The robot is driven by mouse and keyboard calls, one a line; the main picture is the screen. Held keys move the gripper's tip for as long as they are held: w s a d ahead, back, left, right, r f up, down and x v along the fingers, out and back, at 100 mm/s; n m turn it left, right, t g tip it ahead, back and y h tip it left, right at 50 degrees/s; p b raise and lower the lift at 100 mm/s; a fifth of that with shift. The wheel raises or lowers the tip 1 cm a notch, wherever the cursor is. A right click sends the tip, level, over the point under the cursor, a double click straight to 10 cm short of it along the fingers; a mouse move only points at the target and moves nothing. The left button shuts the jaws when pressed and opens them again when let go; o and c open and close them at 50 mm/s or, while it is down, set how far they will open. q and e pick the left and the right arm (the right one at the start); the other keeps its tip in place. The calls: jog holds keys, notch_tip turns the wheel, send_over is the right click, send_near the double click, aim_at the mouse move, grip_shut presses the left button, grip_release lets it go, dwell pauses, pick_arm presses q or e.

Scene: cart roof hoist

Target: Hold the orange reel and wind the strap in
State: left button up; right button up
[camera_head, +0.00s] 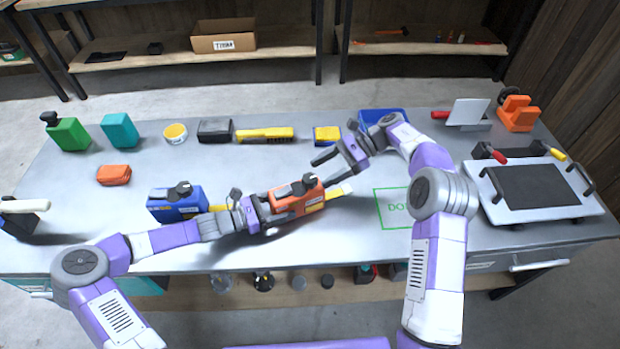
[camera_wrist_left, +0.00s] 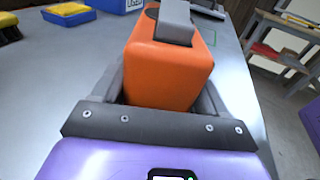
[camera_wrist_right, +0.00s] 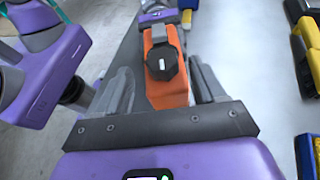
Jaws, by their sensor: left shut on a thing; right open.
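The orange reel (camera_head: 297,198) sits on the bench front, with a dark knob and crank on top. My left gripper (camera_head: 276,214) is shut on its body from the left; the left wrist view shows the reel (camera_wrist_left: 165,70) between the fingers. A yellow strap piece with a pale end (camera_head: 341,191) sticks out at the reel's right. My right gripper (camera_head: 327,165) is open above and behind the reel, apart from it. In the right wrist view the reel (camera_wrist_right: 165,90) and its dark knob (camera_wrist_right: 164,63) appear between the open fingers.
A blue reel-like unit (camera_head: 178,206) stands left of my left gripper. A green outlined square (camera_head: 393,208) is marked on the bench at right, beside my right arm. A white panel with handles (camera_head: 535,192) lies further right. Yellow and dark items line the back.

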aim_at(313, 178)
jog(key=x, duration=0.5)
jog(key=c, duration=1)
